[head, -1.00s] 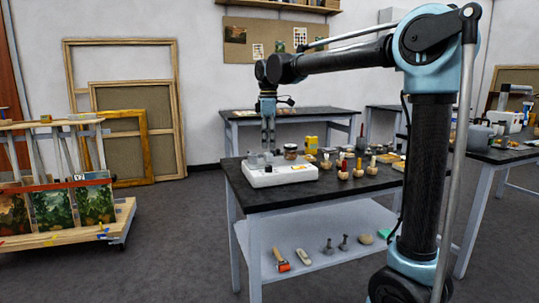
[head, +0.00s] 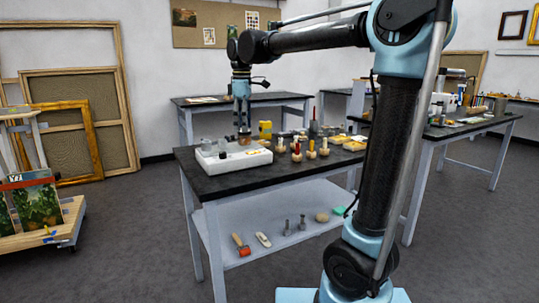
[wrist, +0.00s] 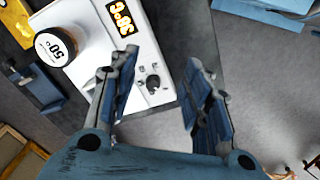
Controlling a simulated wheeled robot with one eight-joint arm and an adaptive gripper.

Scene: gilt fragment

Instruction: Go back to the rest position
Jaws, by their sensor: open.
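My gripper (head: 242,128) points down over the near table (head: 205,187) in the head view, at its back left part. In the wrist view my gripper (wrist: 160,75) has its two blue fingers spread wide apart with nothing between them. Below the fingers is a white device (wrist: 100,80) with an orange display and a dark knob. The same white device (head: 230,163) shows in the head view at the table's left end.
Several small wooden-handled tools (head: 310,151) and a yellow box (head: 265,129) stand on the table. Its lower shelf (head: 270,235) holds more tools. A cart with paintings (head: 40,235) stands at left. Another worktable (head: 470,130) is at right. Grey floor (head: 130,220) lies open between cart and table.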

